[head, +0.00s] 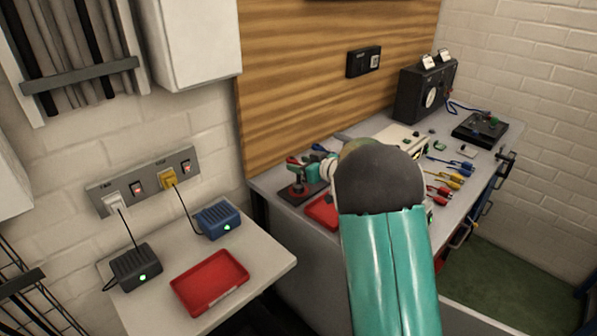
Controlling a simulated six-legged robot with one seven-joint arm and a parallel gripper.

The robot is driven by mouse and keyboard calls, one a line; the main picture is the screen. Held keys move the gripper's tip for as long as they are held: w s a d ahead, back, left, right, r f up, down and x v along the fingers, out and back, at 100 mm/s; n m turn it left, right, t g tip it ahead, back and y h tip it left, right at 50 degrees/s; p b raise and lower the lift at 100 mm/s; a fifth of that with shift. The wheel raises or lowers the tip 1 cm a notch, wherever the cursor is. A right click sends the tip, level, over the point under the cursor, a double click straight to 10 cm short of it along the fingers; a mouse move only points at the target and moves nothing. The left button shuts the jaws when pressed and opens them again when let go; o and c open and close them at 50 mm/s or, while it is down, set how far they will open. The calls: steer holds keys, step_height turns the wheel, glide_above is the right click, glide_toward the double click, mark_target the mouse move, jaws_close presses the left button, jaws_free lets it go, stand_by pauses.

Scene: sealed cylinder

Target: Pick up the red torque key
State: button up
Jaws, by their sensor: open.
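I cannot pick out the red torque key for certain. Small red-handled items (440,191) lie on the workbench (272,181), just right of my arm, beside yellow and blue ones; they are too small to identify. My teal arm with its dark grey rounded joint rises in front of the bench and covers its middle. My gripper's fingers cannot be made out.
A teal and red device on a dark base (302,193) and a red tray (322,212) stand left of my arm. A dark gauge box (425,92) stands at the back. The side table (262,262) holds another red tray (209,282) and two adapters.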

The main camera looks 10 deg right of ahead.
steer(key=shift+w+a+f, duration=0.1)
steer(key=shift+w+a, duration=0.25)
steer(key=shift+w, duration=0.15)
jaws_close()
